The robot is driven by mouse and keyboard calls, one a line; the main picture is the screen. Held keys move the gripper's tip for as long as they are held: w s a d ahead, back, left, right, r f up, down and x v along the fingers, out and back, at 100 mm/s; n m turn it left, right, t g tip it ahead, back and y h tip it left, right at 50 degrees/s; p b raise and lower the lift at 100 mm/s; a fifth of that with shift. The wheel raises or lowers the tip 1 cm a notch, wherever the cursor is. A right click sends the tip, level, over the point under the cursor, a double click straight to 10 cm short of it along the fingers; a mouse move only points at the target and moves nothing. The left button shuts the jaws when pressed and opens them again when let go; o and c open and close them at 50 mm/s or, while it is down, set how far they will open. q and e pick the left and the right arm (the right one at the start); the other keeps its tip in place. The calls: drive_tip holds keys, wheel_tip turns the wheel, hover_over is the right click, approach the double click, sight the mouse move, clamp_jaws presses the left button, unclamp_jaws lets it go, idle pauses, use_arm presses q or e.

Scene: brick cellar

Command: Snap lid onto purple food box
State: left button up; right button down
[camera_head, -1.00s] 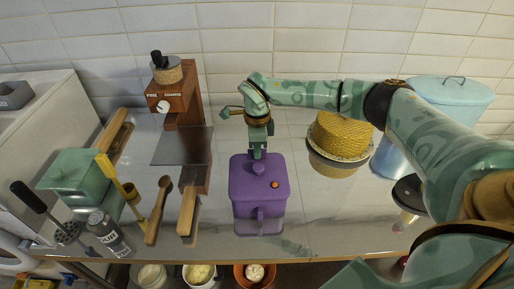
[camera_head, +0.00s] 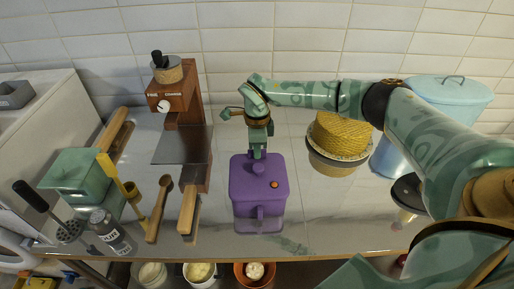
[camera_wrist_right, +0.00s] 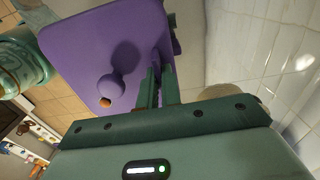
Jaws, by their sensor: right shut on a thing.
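The purple food box (camera_head: 241,211) stands on the glossy counter, in the middle of the head view. Its purple lid (camera_head: 246,190), with a round knob and a small orange button, lies over the top of the box. I cannot tell whether the lid is fully seated. My right gripper (camera_head: 258,153) is at the lid's far edge, shut on it. In the right wrist view, the fingers (camera_wrist_right: 158,88) are at the edge of the lid (camera_wrist_right: 85,55), beside the knob; the box below is mostly hidden. My left gripper is not in view.
A wooden grinder-like machine (camera_head: 176,100) and wooden utensils (camera_head: 188,212) are to the left, with a green box (camera_head: 77,175) beyond. A yellow woven hat-like item (camera_head: 342,136) and a blue lidded bin (camera_head: 450,92) are right. Pots (camera_head: 200,275) sit below the counter's front edge.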

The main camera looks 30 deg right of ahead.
drive_tip(key=c, duration=1)
unclamp_jaws()
drive_tip(key=shift+c, duration=0.2)
drive_tip(key=shift+r, duration=0.1)
wheel_tip(320, 180, up, 7)
drive_tip(key=p, duration=0.6)
clamp_jaws()
